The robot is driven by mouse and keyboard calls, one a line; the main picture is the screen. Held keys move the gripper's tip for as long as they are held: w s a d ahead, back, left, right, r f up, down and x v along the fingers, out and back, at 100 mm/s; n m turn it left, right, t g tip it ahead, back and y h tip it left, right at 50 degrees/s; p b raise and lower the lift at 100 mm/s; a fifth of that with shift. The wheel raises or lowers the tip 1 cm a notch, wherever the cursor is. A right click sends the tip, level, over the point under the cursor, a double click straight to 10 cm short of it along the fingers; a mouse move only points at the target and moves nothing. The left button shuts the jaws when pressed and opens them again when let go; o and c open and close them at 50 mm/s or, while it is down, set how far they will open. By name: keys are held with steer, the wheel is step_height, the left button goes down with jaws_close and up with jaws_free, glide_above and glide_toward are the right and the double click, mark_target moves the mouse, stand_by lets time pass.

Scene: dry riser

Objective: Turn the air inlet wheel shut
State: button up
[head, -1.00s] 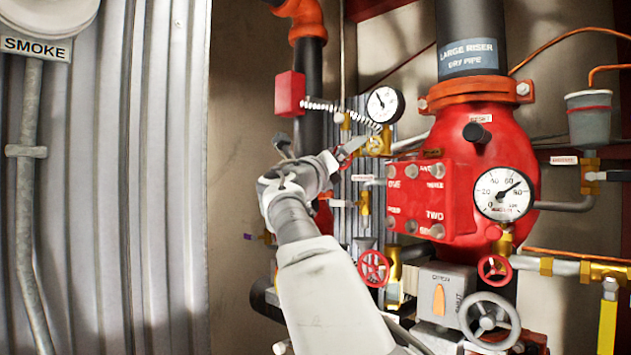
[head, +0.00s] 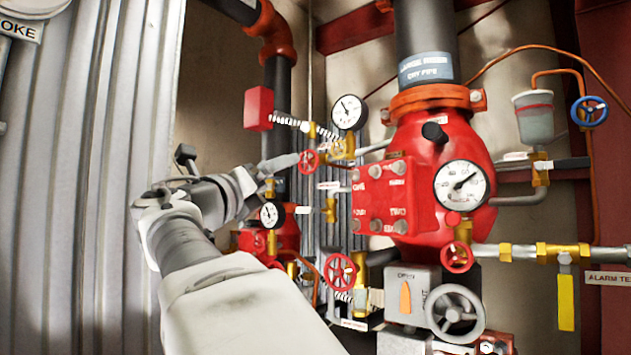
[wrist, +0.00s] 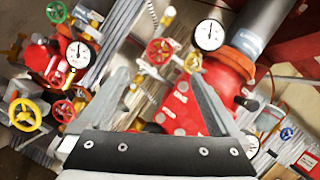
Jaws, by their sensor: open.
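Several handwheels are in view, and I cannot read which label names the air inlet. In the head view a small red wheel (head: 309,160) on a brass valve sits just right of my gripper (head: 280,165). A larger red wheel (head: 340,272) is lower down. Another small red wheel (head: 457,257) is below the big gauge. In the wrist view my gripper (wrist: 158,75) is open with nothing between its fingers. I cannot tell if anything touches.
The red dry pipe body (head: 440,150) with a gauge (head: 462,186) stands right of my arm. A grey wheel (head: 455,313) and an orange lever (head: 405,297) are low. A blue wheel (head: 589,111) is far right. Corrugated metal (head: 90,180) fills the left.

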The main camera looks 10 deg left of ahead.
mark_target(307, 164)
step_height(307, 164, down, 2)
steer(key=s+a+m+g+h, duration=0.1)
steer(key=s+a+m+h, duration=0.15)
steer(key=m, duration=0.45)
steer(key=shift+h, duration=0.45)
steer(key=p+x, duration=0.2)
steer(key=x, duration=0.3)
steer(key=p+x, duration=0.3)
steer(key=x, duration=0.3)
steer(key=p+x, duration=0.2)
steer(key=x, duration=0.3)
steer(key=shift+w+a+f, duration=0.1)
steer(key=shift+w+a, duration=0.1)
steer(key=shift+w, duration=0.3)
steer(key=shift+w+d+p, duration=0.25)
steer(key=shift+w+p, duration=0.15)
steer(key=shift+w, duration=0.15)
